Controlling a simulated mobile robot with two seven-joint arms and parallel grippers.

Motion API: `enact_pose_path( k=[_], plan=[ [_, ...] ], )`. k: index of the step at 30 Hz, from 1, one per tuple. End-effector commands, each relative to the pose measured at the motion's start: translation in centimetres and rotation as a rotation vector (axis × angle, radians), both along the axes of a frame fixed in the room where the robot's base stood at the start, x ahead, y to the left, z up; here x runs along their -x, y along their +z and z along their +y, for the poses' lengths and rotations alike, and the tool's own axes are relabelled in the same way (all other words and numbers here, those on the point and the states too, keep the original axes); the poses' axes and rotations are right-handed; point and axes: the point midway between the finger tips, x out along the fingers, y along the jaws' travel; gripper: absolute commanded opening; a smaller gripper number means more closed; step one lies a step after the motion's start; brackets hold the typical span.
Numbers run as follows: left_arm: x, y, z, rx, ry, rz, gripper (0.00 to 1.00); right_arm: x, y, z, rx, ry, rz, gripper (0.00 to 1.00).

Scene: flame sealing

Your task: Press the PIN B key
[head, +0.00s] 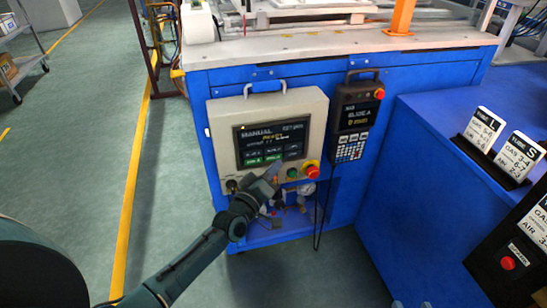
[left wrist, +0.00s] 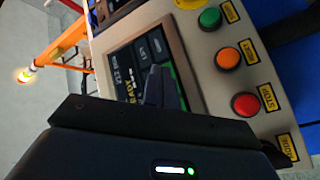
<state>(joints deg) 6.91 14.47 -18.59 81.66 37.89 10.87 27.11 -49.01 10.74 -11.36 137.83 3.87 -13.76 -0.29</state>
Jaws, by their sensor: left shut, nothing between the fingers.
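The control panel (head: 217,118) is a beige box with a dark touch screen (head: 241,142), headed MANUAL, on the front of the blue bench. Small keys sit in rows in the screen's lower half, some of them green; their labels are too small to tell which is PIN B. My left gripper (head: 274,172) is shut and empty at the screen's lower right edge. In the left wrist view its fingertips (left wrist: 163,78) overlap the screen (left wrist: 143,37) and hide part of the keys. I cannot tell whether they touch it. My right gripper is not in view.
A green button (left wrist: 210,18), an orange button (left wrist: 228,59) and a red stop button (left wrist: 245,104) lie beside the screen, close to my fingers. A dark handheld pendant (head: 357,110) hangs right of the panel. Label cards (head: 517,157) stand on the blue surface at right.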

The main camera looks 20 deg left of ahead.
Motion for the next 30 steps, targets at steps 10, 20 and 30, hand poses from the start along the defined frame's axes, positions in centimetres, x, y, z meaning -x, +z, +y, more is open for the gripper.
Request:
enact_pose_path(
  k=[10,20,30],
  plan=[
    [-0.61,-0.04,0.40,-0.001,0.000,-0.002,0.00,0.07,-0.54,-0.04,0.000,-0.001,0.003,0.36],
    [-0.72,0.01,0.49,0.000,0.000,0.000,0.00,-0.11,-0.53,-0.04,-0.005,-0.009,0.001,0.36],
    [-0.93,-0.03,0.64,-0.001,0.000,0.000,0.00,-0.37,-0.50,-0.03,-0.007,-0.010,-0.007,0.36]
  ],
)
